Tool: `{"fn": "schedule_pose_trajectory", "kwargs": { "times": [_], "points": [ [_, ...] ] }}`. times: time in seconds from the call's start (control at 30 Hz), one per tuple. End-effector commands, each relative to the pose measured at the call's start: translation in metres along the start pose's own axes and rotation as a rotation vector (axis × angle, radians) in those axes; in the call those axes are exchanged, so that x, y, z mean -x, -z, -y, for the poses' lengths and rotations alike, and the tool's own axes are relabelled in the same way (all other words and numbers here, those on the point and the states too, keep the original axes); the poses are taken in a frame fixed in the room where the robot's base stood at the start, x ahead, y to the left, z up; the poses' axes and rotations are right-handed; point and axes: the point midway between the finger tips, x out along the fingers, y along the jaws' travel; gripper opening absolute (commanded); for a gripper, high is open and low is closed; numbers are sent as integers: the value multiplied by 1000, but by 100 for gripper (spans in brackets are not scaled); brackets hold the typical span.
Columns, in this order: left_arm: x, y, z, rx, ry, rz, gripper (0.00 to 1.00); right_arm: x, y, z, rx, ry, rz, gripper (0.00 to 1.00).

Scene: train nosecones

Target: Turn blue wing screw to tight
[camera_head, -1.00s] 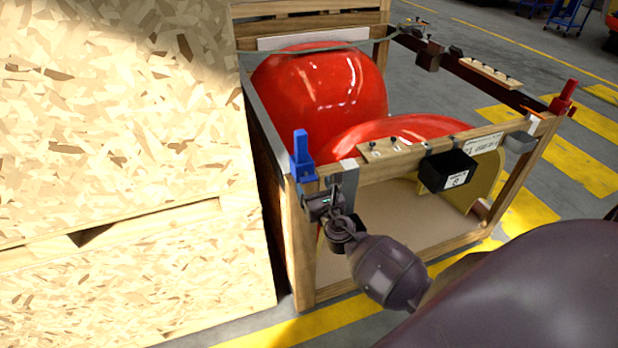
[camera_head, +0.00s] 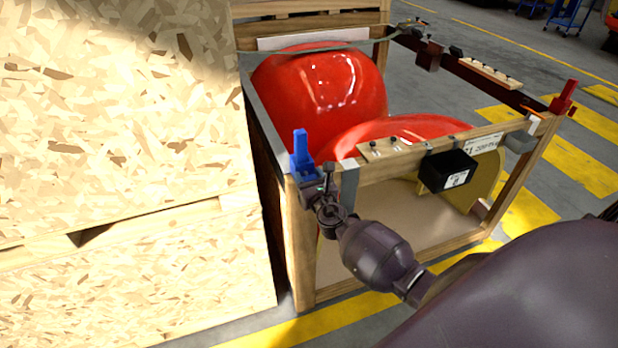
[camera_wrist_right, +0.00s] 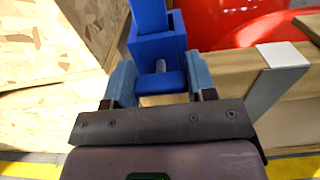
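The blue wing screw (camera_head: 301,158) stands upright at the near left corner of the wooden crate (camera_head: 300,245). In the right wrist view, the blue wing screw (camera_wrist_right: 158,48) shows as a square block with a lower lip. My right gripper (camera_head: 316,186) is at its base. In the wrist view, the fingers of the right gripper (camera_wrist_right: 161,82) stand apart, one on each side of the blue lip. No clear gap shows, and I cannot tell whether they press on it. My left gripper is not in view.
Red nosecones (camera_head: 330,95) fill the crate. A red wing screw (camera_head: 564,97) stands at its right corner. A black box (camera_head: 447,170) is on the front rail. Stacked chipboard crates (camera_head: 120,150) stand close on the left. Floor with yellow stripes is open at right.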

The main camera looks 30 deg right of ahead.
Motion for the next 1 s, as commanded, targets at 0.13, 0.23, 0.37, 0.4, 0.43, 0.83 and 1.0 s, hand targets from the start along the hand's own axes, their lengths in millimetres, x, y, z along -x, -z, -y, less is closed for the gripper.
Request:
{"fn": "schedule_pose_trajectory", "kwargs": {
  "times": [0.13, 0.23, 0.37, 0.4, 0.43, 0.83, 1.0],
  "points": [
    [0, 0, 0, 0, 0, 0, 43, 0, 0, 0, -2, 0, 0, 27],
    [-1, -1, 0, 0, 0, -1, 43, 0, 0, 0, -13, 0, 0, 27],
    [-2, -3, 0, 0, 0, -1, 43, 0, 1, 0, -50, 0, 0, 27],
    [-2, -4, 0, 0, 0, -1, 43, 0, 2, 0, -69, 0, -1, 27],
    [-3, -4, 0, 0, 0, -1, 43, 0, 2, 0, -84, 0, 0, 27],
    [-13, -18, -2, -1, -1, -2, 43, 1, 4, 2, -415, 1, -1, 27],
    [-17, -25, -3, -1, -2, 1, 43, 1, 4, 2, -576, 1, -2, 27]
  ]
}}
